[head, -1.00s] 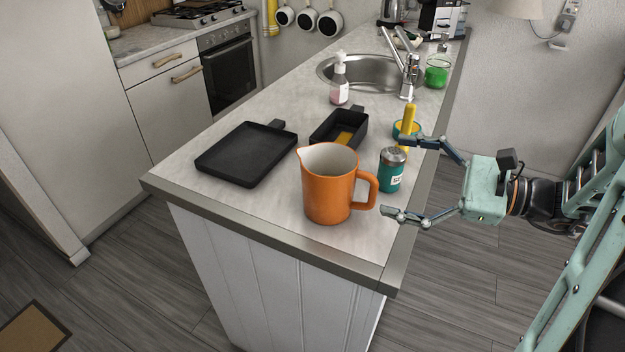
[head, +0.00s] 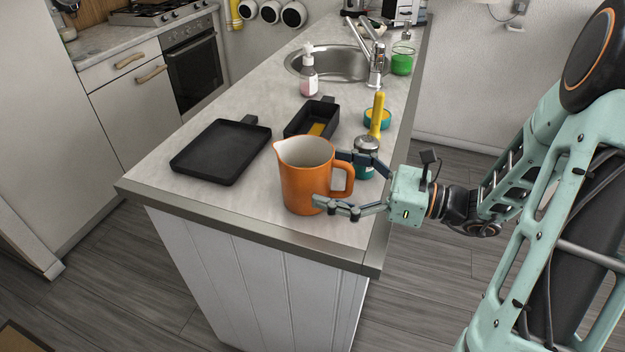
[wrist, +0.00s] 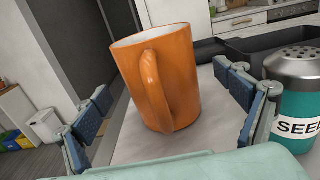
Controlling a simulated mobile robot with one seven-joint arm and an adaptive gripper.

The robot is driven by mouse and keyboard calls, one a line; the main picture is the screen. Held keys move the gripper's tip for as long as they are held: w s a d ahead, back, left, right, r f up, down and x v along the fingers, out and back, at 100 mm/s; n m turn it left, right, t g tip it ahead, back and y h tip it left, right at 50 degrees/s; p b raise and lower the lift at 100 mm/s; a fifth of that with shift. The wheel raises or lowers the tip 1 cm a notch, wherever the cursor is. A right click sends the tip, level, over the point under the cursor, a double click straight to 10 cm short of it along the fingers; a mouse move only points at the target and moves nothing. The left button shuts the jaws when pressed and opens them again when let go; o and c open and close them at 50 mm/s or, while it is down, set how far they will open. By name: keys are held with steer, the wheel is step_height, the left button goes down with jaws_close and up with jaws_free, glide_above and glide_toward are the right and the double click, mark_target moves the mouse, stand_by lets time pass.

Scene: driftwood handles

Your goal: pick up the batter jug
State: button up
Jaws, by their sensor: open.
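The orange batter jug (head: 303,178) stands upright on the counter near its front edge, spout to the left and handle to the right. In the wrist view the jug (wrist: 178,75) is straight ahead, its handle facing me. My gripper (head: 328,180) is open at the handle side. One finger is in front of the jug in the head view and the other is partly hidden behind the handle. In the wrist view the fingers lie on either side of the jug, with the handle between them. Whether either finger touches it I cannot tell.
A teal shaker (head: 366,158) stands close by my far finger. A yellow-handled tool (head: 377,115), a black loaf pan (head: 311,118) and a flat black pan (head: 221,152) lie beyond. The counter's front edge (head: 250,238) is near.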

mark_target(312, 171)
steer(key=shift+x, duration=2)
steer(key=shift+s, duration=0.1)
steer(key=c, duration=1.9)
steer(key=shift+c, duration=1.2)
steer(key=shift+r, duration=0.15)
